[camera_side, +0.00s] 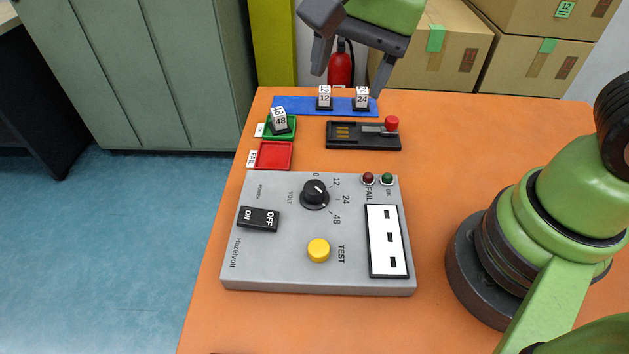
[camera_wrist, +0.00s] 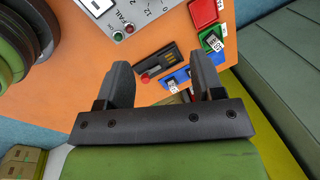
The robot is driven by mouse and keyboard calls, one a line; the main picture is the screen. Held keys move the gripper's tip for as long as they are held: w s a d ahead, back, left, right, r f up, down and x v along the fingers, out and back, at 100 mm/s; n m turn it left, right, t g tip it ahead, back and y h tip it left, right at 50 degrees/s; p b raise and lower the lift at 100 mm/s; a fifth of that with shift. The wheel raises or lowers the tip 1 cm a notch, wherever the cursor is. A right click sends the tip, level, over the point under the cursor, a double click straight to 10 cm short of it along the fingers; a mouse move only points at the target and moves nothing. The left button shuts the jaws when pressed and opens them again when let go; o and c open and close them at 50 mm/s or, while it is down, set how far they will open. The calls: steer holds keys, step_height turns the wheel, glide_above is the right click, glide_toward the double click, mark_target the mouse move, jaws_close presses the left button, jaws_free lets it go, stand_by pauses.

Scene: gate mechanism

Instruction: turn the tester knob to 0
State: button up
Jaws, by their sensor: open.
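The grey tester (camera_side: 280,270) lies on the orange table with its black round knob (camera_side: 314,193) near the top middle. My gripper (camera_side: 348,82) is open and empty, above the table's far edge, well away from the knob. In the wrist view my gripper's two fingers (camera_wrist: 162,66) stand apart. A corner of the tester (camera_wrist: 105,14) shows there at the top; the knob is not visible in that view.
Small blocks marked 12 (camera_side: 324,98) and 24 (camera_side: 361,99) stand on a blue strip (camera_side: 343,105). A 48 block (camera_side: 280,120) sits on the green tray (camera_side: 290,133). A red tray (camera_side: 274,155) and a black device (camera_side: 345,142) lie behind the tester.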

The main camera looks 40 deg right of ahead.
mark_target(314, 186)
steer(key=a+f+m, duration=0.1)
steer(key=f, duration=0.2)
steer(key=w+a+f+m+g, duration=0.1)
steer(key=f, duration=0.2)
steer(key=a+f+m+g+h, duration=0.1)
steer(key=a+f, duration=0.1)
steer(key=f, duration=0.1)
steer(key=shift+w+m, duration=0.3)
steer(key=shift+w, duration=0.1)
step_height(314, 186, down, 10)
steer(key=shift+r, duration=0.15)
steer(key=c, duration=0.9)
